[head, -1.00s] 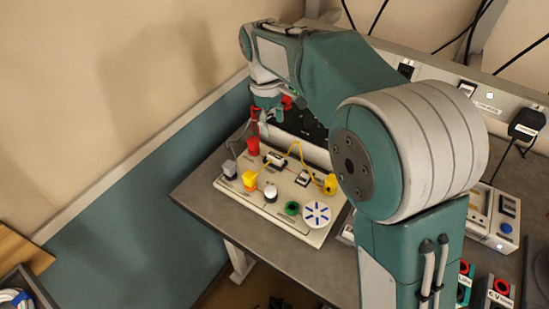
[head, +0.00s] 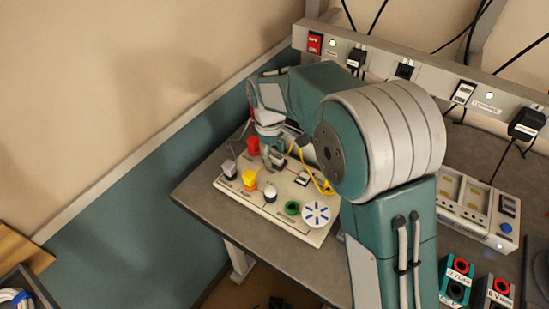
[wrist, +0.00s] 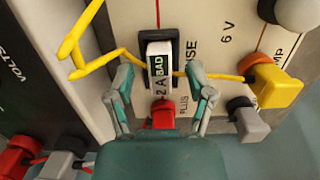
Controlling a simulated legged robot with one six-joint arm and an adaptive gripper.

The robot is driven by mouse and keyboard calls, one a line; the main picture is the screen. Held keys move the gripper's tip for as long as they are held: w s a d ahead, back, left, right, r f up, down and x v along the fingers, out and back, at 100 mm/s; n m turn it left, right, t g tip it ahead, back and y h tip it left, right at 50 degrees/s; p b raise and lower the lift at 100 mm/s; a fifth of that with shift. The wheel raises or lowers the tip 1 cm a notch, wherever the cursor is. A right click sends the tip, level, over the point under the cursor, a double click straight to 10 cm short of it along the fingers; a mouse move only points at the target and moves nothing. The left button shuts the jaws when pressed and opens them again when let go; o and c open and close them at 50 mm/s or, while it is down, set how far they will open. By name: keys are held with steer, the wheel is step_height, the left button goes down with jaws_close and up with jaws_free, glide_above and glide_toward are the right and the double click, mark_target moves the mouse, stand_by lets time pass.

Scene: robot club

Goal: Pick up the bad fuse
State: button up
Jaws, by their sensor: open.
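The bad fuse (wrist: 157,72) is a white block marked "2 A BAD". It sits in a black holder (wrist: 159,48) on the cream circuit board in the wrist view. My gripper (wrist: 160,82) is open, with one finger on each side of the fuse's near end and visible gaps between. Whether the fingertips reach down to the fuse's level is hard to tell. In the head view my gripper (head: 270,163) is low over the board (head: 243,196), and the fuse is largely hidden by it.
A yellow lead (wrist: 100,57) runs close by the fuse, ending in a yellow plug (wrist: 275,86). A red plug (wrist: 162,113) is just below the fuse. A white-and-blue disc (head: 316,213) and green ring (head: 292,208) sit at the board's front. The outlet strip (head: 430,77) runs behind.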

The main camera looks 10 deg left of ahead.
jaws_close()
stand_by(0.3)
steer(key=shift+r, duration=0.65)
steer(key=s+d+r, duration=0.6)
steer(key=s+r, duration=0.5)
steer(key=s, duration=0.1)
steer(key=shift+s+d+r, duration=0.2)
steer(key=shift+d+r, duration=0.15)
steer(key=shift+d, duration=0.05)
